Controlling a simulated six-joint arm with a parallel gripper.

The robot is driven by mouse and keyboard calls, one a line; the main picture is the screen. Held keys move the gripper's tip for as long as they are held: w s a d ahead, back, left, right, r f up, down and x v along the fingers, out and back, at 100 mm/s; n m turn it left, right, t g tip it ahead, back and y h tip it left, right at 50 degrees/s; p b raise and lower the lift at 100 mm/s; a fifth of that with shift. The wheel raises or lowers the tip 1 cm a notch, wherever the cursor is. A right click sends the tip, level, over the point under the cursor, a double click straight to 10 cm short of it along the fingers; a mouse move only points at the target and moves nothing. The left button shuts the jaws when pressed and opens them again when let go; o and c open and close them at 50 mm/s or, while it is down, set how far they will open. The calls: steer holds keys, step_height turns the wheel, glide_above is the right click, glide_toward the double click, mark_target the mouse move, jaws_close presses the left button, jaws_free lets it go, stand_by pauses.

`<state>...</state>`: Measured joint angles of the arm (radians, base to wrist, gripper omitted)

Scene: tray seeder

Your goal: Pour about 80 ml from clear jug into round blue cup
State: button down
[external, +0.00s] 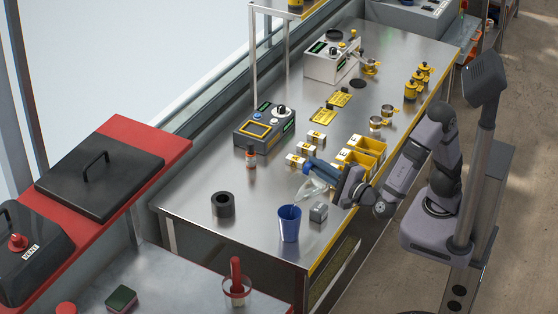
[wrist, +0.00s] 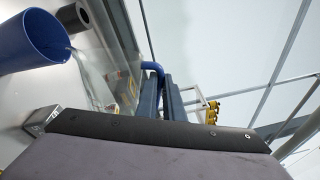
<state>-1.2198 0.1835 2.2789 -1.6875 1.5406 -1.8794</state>
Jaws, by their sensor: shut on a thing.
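The round blue cup (external: 289,224) stands upright near the front corner of the steel table; it also shows in the wrist view (wrist: 28,42), its inside partly visible. The clear jug (external: 312,190) is held tilted above the table, just behind the cup, its mouth end toward the cup. In the wrist view the jug (wrist: 96,78) lies close to the cup's rim. My gripper (external: 320,170) is shut on the jug's blue handle (wrist: 152,66). I cannot make out the liquid level in the cup or jug, or whether any liquid is flowing.
A black ring (external: 223,205) stands left of the cup and a small grey block (external: 318,212) right of it. Yellow bins (external: 364,150) and a small red-topped bottle (external: 251,157) stand behind. The table's front edge is close to the cup.

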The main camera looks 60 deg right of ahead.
steer(key=shift+a+r+p, duration=0.2)
steer(key=shift+a+p, duration=0.05)
steer(key=shift+p, duration=0.15)
steer(key=shift+d+f+b, duration=0.2)
steer(key=shift+f+b, duration=0.15)
steer(key=shift+b, duration=0.3)
steer(key=d+m, duration=0.1)
steer(key=m, duration=0.1)
steer(key=d+m, duration=0.1)
steer(key=shift+s+d+f, duration=0.3)
steer(key=shift+f, duration=0.05)
steer(key=shift+s+d+f+m+b, duration=0.1)
steer(key=shift+d+f+m+b, duration=0.4)
steer(key=shift+f+m+b, duration=0.5)
steer(key=shift+s+d+m, duration=0.1)
steer(key=shift+d+m, duration=0.25)
steer(key=shift+m, duration=0.05)
steer(key=shift+d+r, duration=0.1)
steer(key=shift+r, duration=0.05)
steer(key=shift+s+d+m+h+b, duration=0.1)
steer(key=shift+d+m+h+b, duration=0.25)
steer(key=shift+m, duration=0.35)
steer(key=shift+s+d+f+m+g+b, duration=0.1)
steer(key=shift+d+f+m+g+b, duration=0.2)
steer(key=shift+d+f+m+b, duration=0.15)
